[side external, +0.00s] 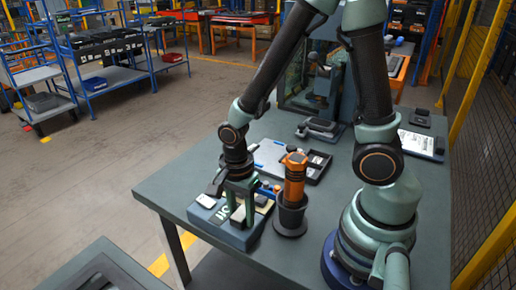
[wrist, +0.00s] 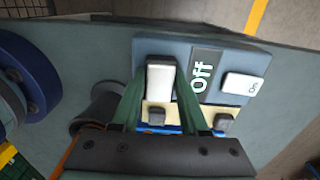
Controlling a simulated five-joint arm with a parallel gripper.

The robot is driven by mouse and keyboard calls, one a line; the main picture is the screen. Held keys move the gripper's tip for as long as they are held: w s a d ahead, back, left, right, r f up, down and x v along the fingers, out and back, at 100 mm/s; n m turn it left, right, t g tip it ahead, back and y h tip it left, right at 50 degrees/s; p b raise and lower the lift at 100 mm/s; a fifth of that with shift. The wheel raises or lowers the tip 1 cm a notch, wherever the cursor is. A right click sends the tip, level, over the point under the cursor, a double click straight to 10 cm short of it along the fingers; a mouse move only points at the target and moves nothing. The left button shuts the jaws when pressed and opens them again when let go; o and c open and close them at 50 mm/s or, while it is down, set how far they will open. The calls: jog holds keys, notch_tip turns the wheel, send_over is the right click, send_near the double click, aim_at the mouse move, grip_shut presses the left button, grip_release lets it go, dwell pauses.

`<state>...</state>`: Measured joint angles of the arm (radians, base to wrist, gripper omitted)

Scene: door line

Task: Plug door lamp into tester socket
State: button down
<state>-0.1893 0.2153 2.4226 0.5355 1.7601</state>
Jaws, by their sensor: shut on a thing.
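The tester is a low blue-grey box (side external: 228,234) at the table's front left corner. It also shows in the wrist view (wrist: 212,58), with a dark "Off" label and a white "On" tile (wrist: 241,86). Cream strips on its top carry two small dark blocks (wrist: 223,122); I cannot tell which part is the socket. My gripper (side external: 238,218) is over the tester, its green fingers shut on a small white block, probably the door lamp (wrist: 160,80). The block's lower end is at or just above the tester's top; I cannot tell whether it is seated.
Behind are a light panel (side external: 270,153) and a dark tray (side external: 317,168). A printed sheet (side external: 416,143) lies at the right. The table's left part is clear.

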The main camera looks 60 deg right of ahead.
jog(key=f, duration=0.3)
jog(key=shift+s+f, duration=0.25)
jog(key=shift+f, duration=0.05)
jog(key=shift+c, duration=1.7)
grip_release()
notch_tip(320, 180, up, 16)
jog(key=shift+w+f, duration=0.15)
jog(key=shift+w, duration=0.25)
jog(key=shift+s+f, duration=0.1)
jog(key=c, duration=0.6)
jog(key=shift+s+f, duration=0.2)
jog(key=shift+f, duration=0.05)
jog(key=c, duration=0.6)
jog(key=shift+f, duration=0.2)
grip_shut()
jog(key=shift+f, duration=3.85)
